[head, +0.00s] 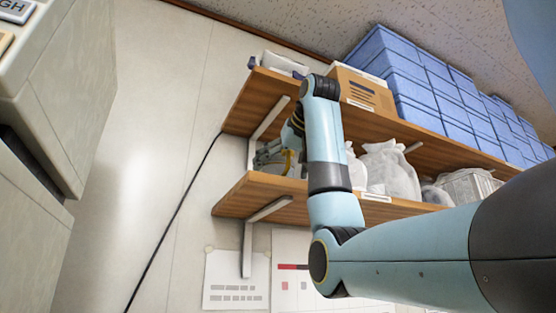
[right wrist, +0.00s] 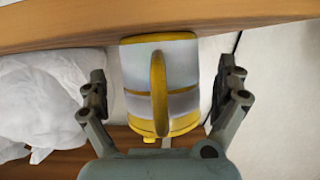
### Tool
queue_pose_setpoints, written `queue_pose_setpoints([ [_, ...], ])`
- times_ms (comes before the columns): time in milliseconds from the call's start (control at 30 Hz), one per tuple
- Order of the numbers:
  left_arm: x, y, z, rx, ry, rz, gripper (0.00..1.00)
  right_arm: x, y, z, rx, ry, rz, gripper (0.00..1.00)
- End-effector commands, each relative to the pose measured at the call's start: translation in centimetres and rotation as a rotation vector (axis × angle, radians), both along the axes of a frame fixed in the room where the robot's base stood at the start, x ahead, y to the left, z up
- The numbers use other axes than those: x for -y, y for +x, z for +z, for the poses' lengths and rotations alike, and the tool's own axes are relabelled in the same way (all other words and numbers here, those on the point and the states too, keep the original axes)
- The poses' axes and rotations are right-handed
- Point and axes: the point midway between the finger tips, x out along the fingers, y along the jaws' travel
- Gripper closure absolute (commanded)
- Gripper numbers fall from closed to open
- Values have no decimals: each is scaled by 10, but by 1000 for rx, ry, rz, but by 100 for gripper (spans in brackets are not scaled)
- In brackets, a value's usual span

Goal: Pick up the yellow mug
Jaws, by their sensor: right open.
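The yellow mug (right wrist: 182,72), with pale grey bands, shows in the right wrist view between my right gripper's two fingers. Its yellow handle (right wrist: 158,90) faces the camera. My right gripper (right wrist: 165,82) is open, with one finger on each side of the mug and a gap visible on both sides. In the head view my right gripper (head: 282,152) is at the left end of the lower shelf, below the upper board. There the mug is mostly hidden by the gripper, with only a bit of yellow showing. My left gripper is not in view.
White bags (head: 388,172) stand on the lower shelf (head: 232,198) right of my arm; one bag (right wrist: 45,95) is close beside the left finger. The upper shelf board (head: 243,112) is close overhead, carrying a cardboard box (head: 362,90) and blue bins (head: 420,85). A bracket (head: 262,130) stands at the left.

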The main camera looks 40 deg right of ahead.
Motion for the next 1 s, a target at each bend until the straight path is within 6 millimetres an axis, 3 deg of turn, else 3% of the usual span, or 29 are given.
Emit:
queue_pose_setpoints([
  [100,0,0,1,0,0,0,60,4,11,-8,-5,1,1,0],
  [367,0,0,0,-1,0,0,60,5,13,-9,-3,1,1,0],
  [900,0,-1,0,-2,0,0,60,4,13,-9,-3,1,1,69],
  [1000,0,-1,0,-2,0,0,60,4,12,-7,0,0,1,76],
])
